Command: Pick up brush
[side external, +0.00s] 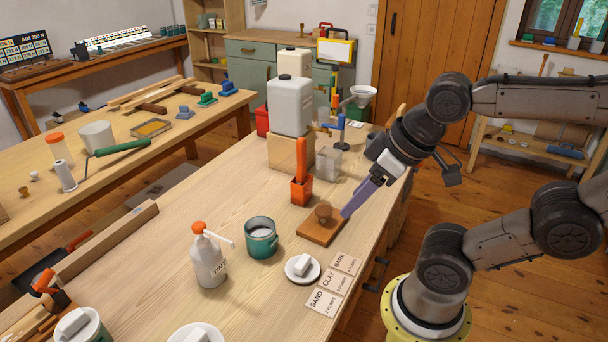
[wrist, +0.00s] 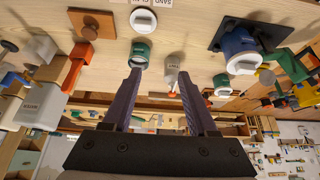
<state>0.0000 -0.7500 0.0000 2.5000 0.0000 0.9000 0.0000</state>
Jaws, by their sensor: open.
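An upright orange handle (side external: 301,157), which looks like the brush, stands in an orange square holder (side external: 301,190) on the workbench. Its lower end is hidden inside the holder. In the wrist view the orange holder (wrist: 77,62) lies at upper left, outside the span of my fingers. My gripper (side external: 352,205) is open, with purple fingers, close to the brown board with a round wooden knob (side external: 323,212), to the right of and nearer than the holder. In the wrist view nothing sits between the fingertips (wrist: 160,73) of my gripper.
A white jug (side external: 291,103) on a wooden block stands behind the holder.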

